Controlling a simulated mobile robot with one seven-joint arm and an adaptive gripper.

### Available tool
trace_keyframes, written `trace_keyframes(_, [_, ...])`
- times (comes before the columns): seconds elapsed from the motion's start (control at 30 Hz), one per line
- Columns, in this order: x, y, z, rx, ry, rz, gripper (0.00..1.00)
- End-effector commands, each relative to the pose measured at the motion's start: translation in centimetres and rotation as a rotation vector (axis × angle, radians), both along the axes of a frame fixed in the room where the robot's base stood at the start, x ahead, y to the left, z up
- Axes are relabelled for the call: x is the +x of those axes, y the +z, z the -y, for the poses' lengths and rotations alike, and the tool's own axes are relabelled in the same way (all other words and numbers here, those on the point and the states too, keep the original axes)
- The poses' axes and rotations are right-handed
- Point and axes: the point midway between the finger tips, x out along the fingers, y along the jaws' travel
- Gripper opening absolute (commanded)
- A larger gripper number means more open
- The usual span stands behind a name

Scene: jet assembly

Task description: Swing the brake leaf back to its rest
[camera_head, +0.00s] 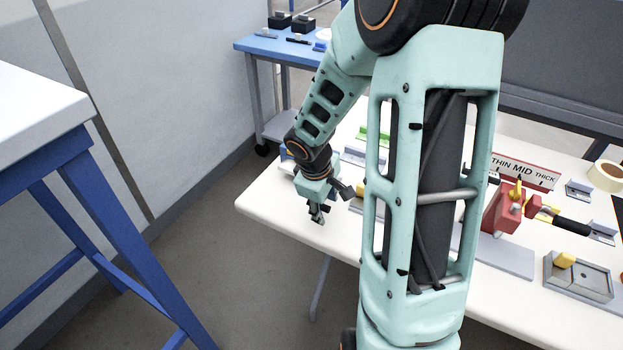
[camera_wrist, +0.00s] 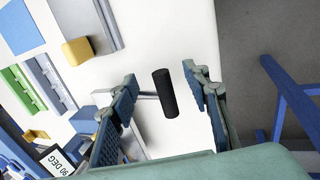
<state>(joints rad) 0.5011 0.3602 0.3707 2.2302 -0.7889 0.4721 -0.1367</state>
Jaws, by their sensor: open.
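In the wrist view a black cylindrical handle (camera_wrist: 165,93) on a thin metal rod sits between the two fingers of my gripper (camera_wrist: 160,75). The gripper is open, with a gap on both sides of the handle. The rod runs left behind the left finger. A sign reading 90 DEG (camera_wrist: 57,160) shows at the lower left. The brake leaf itself is not clearly visible; the left finger hides part of that area. In the head view my gripper (camera_head: 318,214) points down at the left end of the white table, where the handle cannot be made out.
In the wrist view a yellow block (camera_wrist: 77,50) and a green rail (camera_wrist: 22,90) lie left of the gripper. In the head view a red fixture (camera_head: 503,212), a THIN MID THICK sign (camera_head: 522,170) and a tape roll (camera_head: 606,176) stand right of my arm. The table's left edge is close.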

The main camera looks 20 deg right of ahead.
Motion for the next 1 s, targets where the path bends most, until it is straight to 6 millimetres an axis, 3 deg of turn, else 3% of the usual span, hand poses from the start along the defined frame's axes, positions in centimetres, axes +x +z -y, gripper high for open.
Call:
trace_keyframes(0.53, [-1.1,6.4,-1.4,-0.001,0.0,0.001,0.43])
trace_keyframes(1.0, [-1.2,6.4,-1.6,0.0,0.0,0.0,0.43])
